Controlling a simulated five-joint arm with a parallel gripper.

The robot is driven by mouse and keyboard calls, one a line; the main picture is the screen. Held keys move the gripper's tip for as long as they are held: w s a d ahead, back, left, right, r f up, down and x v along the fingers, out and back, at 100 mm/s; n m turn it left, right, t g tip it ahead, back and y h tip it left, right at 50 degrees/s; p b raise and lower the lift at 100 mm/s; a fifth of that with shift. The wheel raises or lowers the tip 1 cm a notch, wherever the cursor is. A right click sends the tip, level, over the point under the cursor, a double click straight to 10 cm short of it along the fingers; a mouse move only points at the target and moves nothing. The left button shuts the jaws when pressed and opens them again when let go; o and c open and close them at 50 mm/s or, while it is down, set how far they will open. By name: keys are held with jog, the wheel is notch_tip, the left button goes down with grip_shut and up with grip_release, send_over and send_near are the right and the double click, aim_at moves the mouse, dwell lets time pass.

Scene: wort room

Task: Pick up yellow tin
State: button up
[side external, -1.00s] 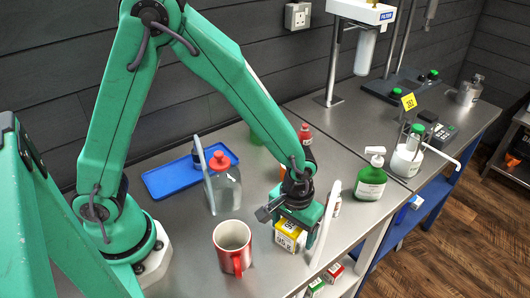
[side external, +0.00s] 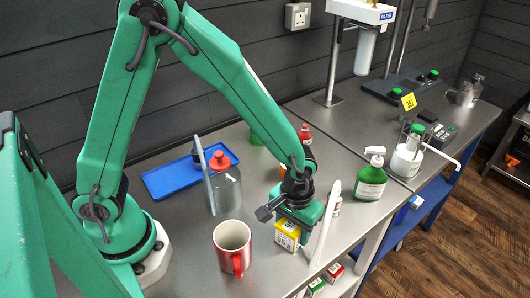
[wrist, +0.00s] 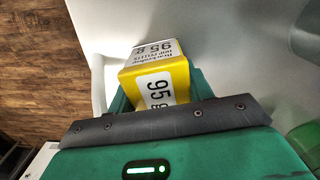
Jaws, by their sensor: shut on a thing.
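The yellow tin (side external: 287,237), boxy with a white label, is under my gripper (side external: 300,226) near the front edge of the steel bench. My gripper is shut on it. In the wrist view the yellow tin (wrist: 160,84) shows two faces marked "95 g", standing out beyond the dark plate of my gripper (wrist: 165,108). The fingers are mostly hidden in both views. I cannot tell whether the tin's base touches the bench.
A red mug (side external: 232,247) stands left of the tin. A green pump bottle (side external: 371,180) stands to the right. Small boxes (side external: 333,271) sit on a lower shelf.

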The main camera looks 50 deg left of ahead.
jog(key=shift+r, duration=0.85)
notch_tip(320, 180, up, 2)
jog(key=s+d+r, duration=0.6)
jog(key=s+r, duration=0.1)
jog(key=s, duration=0.3)
jog(key=shift+r, duration=0.1)
